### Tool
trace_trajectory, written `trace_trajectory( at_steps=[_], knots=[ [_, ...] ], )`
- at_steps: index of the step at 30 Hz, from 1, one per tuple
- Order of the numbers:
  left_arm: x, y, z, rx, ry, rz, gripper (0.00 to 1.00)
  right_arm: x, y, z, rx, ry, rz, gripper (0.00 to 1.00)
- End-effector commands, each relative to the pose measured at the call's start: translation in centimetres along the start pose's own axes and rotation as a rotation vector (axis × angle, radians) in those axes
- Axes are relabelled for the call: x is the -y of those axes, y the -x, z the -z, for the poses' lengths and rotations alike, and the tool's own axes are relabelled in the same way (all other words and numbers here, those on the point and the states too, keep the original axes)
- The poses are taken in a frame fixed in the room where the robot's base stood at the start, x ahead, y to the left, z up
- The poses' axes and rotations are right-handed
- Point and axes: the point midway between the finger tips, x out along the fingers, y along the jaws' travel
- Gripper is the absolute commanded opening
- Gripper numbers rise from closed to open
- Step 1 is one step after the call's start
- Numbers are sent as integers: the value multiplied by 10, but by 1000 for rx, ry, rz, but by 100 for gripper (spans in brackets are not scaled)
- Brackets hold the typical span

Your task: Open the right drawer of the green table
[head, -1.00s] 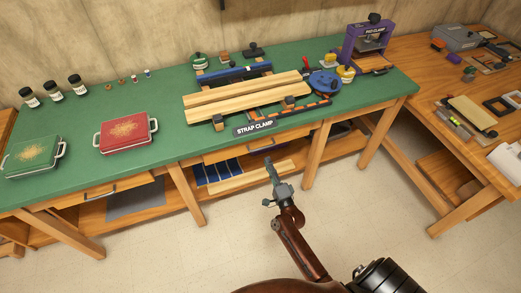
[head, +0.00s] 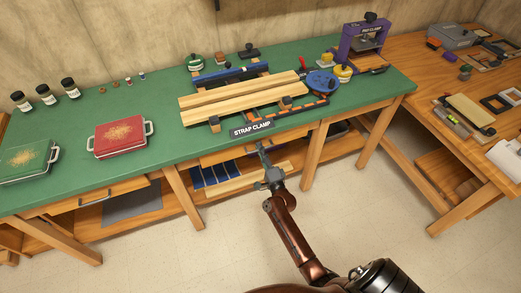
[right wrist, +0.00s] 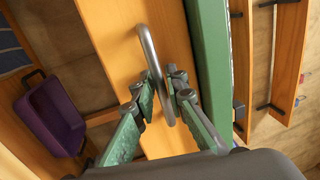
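The green table (head: 160,103) stands along the wall. Its right drawer (head: 228,149) is a wooden front under the strap clamp sign, and it looks closed. My right gripper (head: 262,152) is at this drawer front and covers its handle in the head view. In the right wrist view, the grey bar handle (right wrist: 147,45) runs between the two green-padded fingers of the right gripper (right wrist: 165,88). The fingers stand apart on either side of the bar, with no clear grip on it. My left gripper is not in view.
A left drawer with a handle (head: 95,201) is under the red tin (head: 120,137). Boards (head: 240,95) and clamps lie on the tabletop above the right drawer. A lower shelf holds a blue item (head: 210,176). The floor (head: 180,260) in front is clear.

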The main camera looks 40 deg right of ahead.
Motion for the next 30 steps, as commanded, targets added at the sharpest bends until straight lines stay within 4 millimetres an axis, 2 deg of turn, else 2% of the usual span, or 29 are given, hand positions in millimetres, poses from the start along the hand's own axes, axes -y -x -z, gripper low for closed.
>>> trace_trajectory(
  at_steps=[5, 27, 30],
  knots=[
    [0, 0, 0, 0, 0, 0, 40, 0, 0, 0, 0, 0, 0, 0],
    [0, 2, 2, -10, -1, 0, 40, 1, 5, 0, 0, 1, -1, 0],
    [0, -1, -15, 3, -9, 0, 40, 3, 12, -2, 1, 0, -1, 0]
  ],
)
